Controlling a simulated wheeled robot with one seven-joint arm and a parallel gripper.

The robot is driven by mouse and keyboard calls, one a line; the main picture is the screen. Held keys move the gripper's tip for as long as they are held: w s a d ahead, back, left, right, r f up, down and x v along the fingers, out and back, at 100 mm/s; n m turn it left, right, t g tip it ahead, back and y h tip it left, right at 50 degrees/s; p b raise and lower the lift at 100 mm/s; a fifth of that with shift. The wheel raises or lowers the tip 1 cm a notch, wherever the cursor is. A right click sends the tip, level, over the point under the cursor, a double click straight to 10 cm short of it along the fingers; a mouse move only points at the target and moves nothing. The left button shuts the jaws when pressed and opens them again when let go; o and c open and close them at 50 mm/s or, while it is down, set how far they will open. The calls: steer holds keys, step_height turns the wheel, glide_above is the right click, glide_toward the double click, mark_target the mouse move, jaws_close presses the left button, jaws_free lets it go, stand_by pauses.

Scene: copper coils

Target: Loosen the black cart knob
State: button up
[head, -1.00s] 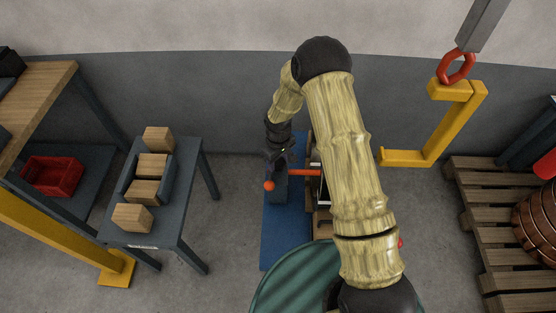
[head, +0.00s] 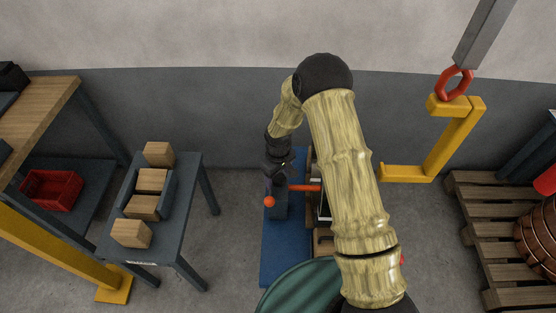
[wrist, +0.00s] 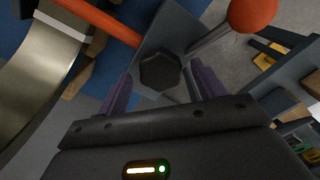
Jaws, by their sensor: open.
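The black knob (wrist: 160,72), many-sided, sits on a dark grey block (wrist: 163,32) in the wrist view. My gripper (wrist: 162,77) is open, with one purple finger to the left of the knob and one to the right; I cannot tell whether either touches it. In the head view my gripper (head: 277,171) is over the grey post on the blue cart base (head: 283,262). The knob is hidden there by my gripper.
A lever with an orange ball (wrist: 253,12) stands close to the right finger. An orange-red bar (wrist: 100,22) runs on the left. A small table with wooden blocks (head: 152,182) is left, a yellow hook frame (head: 440,150) and a pallet (head: 490,230) right.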

mark_target(279, 177)
step_height(279, 177, up, 17)
stand_by(0.4)
steer(key=shift+f, duration=0.1)
stand_by(0.4)
